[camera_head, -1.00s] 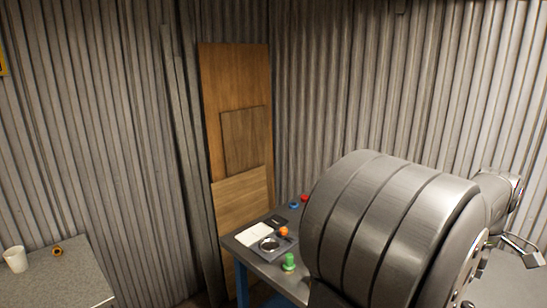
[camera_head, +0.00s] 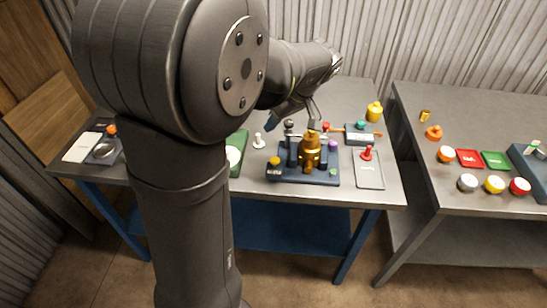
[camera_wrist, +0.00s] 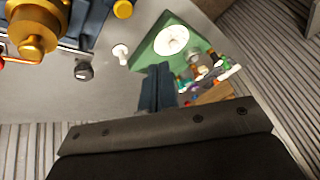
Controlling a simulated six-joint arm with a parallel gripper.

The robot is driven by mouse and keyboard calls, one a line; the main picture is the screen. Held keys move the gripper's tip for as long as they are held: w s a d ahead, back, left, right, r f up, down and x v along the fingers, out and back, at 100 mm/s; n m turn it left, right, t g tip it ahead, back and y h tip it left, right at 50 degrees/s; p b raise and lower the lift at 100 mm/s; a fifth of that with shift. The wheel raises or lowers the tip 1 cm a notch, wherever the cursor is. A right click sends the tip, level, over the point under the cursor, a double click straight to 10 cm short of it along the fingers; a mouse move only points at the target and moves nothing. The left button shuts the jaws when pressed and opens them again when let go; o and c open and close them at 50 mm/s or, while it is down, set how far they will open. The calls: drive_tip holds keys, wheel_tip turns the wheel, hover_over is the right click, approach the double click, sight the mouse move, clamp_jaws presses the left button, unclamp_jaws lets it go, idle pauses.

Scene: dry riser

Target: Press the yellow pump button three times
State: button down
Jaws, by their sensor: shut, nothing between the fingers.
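A yellow button (camera_head: 275,161) sits at the left end of the dark blue base (camera_head: 320,178) of a brass pump-like device (camera_head: 311,150) on the nearer table. The yellow button also shows at the top of the wrist view (camera_wrist: 122,9), beside the brass body (camera_wrist: 36,28). My gripper (camera_head: 271,123) is above the table, behind and apart from the yellow button. In the wrist view my gripper (camera_wrist: 158,84) is shut and empty, pointing toward the green box. I cannot tell its exact height. Another yellow button (camera_head: 494,184) stands on the right table.
A green box (camera_head: 238,154) with a white dial and a white peg (camera_head: 258,141) stand left of the device. A red-knobbed grey plate (camera_head: 370,172) lies right of it. A yellow pot (camera_head: 375,110) stands behind. My arm hides much of the table's left part.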

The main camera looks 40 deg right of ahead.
drive_tip(key=m+t, duration=0.1)
drive_tip(key=m, duration=0.1)
drive_tip(key=d+f+m+t, duration=0.1)
drive_tip(key=m, duration=0.1)
drive_tip(key=m+t, duration=0.2)
drive_tip(key=shift+s+d+f, duration=0.2)
drive_tip(key=shift+s, duration=0.2)
approach(272, 158)
drive_tip(key=shift+w+a+f, duration=0.3)
drive_tip(key=shift+w+f, duration=0.15)
drive_tip(key=shift+w, duration=0.35)
drive_tip(key=shift+w+a+f, duration=0.3)
drive_tip(key=shift+w+f, duration=0.15)
drive_tip(key=shift+w, duration=0.35)
drive_tip(key=shift+w+a+f, duration=0.3)
drive_tip(key=shift+w+f, duration=0.2)
drive_tip(key=shift+w, duration=0.3)
drive_tip(key=shift+f, duration=0.15)
drive_tip(key=shift+f, duration=0.25)
drive_tip(key=shift+f, duration=0.8)
idle(0.8)
drive_tip(key=shift+r, duration=1.25)
